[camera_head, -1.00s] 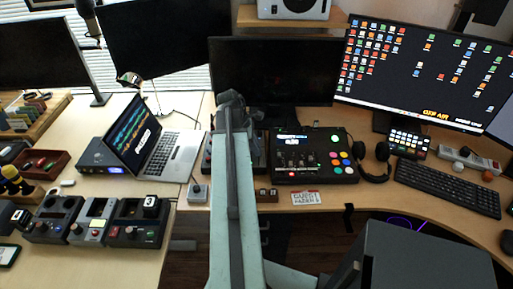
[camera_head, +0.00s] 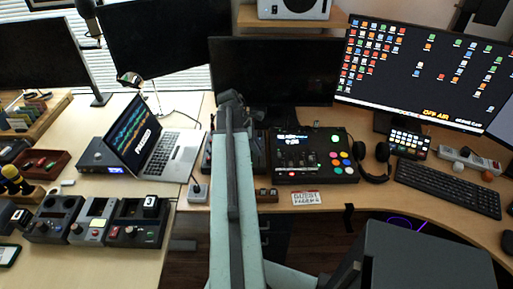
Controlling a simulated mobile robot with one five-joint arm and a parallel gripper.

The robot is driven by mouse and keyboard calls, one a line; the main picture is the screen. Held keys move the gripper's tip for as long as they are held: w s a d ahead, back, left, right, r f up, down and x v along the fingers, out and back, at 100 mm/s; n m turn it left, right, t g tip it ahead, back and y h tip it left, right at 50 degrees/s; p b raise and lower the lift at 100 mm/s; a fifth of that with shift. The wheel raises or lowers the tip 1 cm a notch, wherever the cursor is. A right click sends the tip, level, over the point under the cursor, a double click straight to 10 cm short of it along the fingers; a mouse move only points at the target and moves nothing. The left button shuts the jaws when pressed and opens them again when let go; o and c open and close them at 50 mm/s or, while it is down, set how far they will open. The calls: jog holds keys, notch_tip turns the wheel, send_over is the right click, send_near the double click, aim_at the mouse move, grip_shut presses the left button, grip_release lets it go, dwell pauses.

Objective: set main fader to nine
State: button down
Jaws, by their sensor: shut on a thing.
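My pale arm rises up the middle of the picture to a dark joint near the monitors. My gripper is not visible; the arm hides what lies behind it. A dark console (camera_head: 312,173) with a small lit screen, a group of faders and coloured round buttons stands just right of the arm. Another dark device (camera_head: 259,158) is partly hidden behind the arm. I cannot tell which fader is the main one, nor read any fader's setting. A card (camera_head: 306,198) with a red border, reading "GUEST FADER", lies in front of the console.
Headphones (camera_head: 375,166) and a keyboard (camera_head: 448,188) lie right of the console. A small grey box with a lever (camera_head: 197,193) and a laptop (camera_head: 172,153) are left of the arm. Several dark units stand at the front left. Monitors line the back.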

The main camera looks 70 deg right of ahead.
jog(key=shift+w+d, duration=0.3)
jog(key=shift+d, duration=0.4)
jog(key=c, duration=1.3)
grip_release()
jog(key=shift+a, duration=0.1)
jog(key=p+v, duration=0.7)
jog(key=shift+w+r, duration=0.1)
jog(key=shift+r, duration=0.25)
